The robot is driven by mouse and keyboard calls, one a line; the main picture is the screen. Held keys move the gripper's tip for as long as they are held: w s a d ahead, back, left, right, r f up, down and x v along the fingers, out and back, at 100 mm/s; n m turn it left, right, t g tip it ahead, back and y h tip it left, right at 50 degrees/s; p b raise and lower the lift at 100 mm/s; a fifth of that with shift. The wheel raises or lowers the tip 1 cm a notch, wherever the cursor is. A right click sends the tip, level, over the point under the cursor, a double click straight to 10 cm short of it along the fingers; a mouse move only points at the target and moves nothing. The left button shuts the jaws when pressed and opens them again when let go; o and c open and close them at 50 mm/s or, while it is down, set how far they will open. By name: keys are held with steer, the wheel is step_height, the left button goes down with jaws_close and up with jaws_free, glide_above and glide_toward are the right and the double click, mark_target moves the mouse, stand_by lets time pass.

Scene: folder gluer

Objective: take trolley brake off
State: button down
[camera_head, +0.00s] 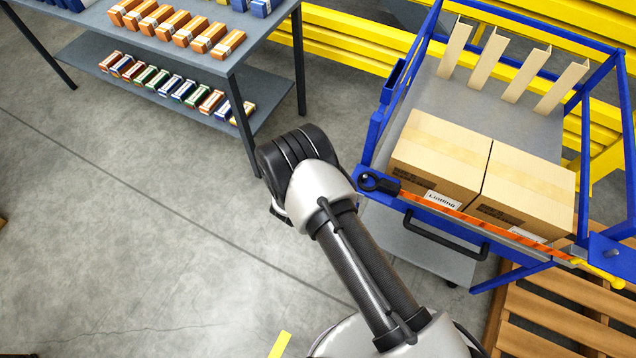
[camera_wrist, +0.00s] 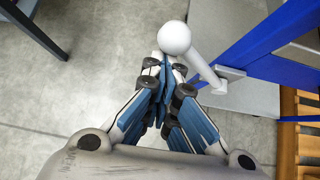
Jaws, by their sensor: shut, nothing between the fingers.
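The trolley (camera_head: 376,140) has a blue frame and stands at the right in the head view. Its blue frame also shows at the upper right of the wrist view (camera_wrist: 270,45). A pale lever with a white ball knob (camera_wrist: 175,38) is mounted by that frame; it looks like the brake lever. My gripper (camera_wrist: 165,72) is shut and empty, with its fingertips just below the knob in the wrist view. I cannot tell whether they touch the knob or lever. In the head view my arm hides the gripper, and I do not see the lever there.
Two cartons (camera_head: 440,155) lie on the trolley behind an orange bar (camera_head: 470,219). A black handle (camera_head: 445,238) sticks out at its front. A grey shelf (camera_head: 190,95) with small boxes stands at the upper left. A wooden pallet (camera_head: 555,315) lies lower right.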

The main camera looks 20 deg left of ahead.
stand_by(0.4)
step_height(320, 180, down, 4)
steer(key=s+a+b, duration=0.1)
steer(key=a+b, duration=0.1)
steer(key=b, duration=0.2)
steer(key=s+d+r+p, duration=0.3)
steer(key=s+r, duration=0.4)
steer(key=s, duration=0.1)
steer(key=shift+d+p, duration=0.15)
steer(key=shift+p, duration=0.15)
steer(key=shift+w, duration=0.1)
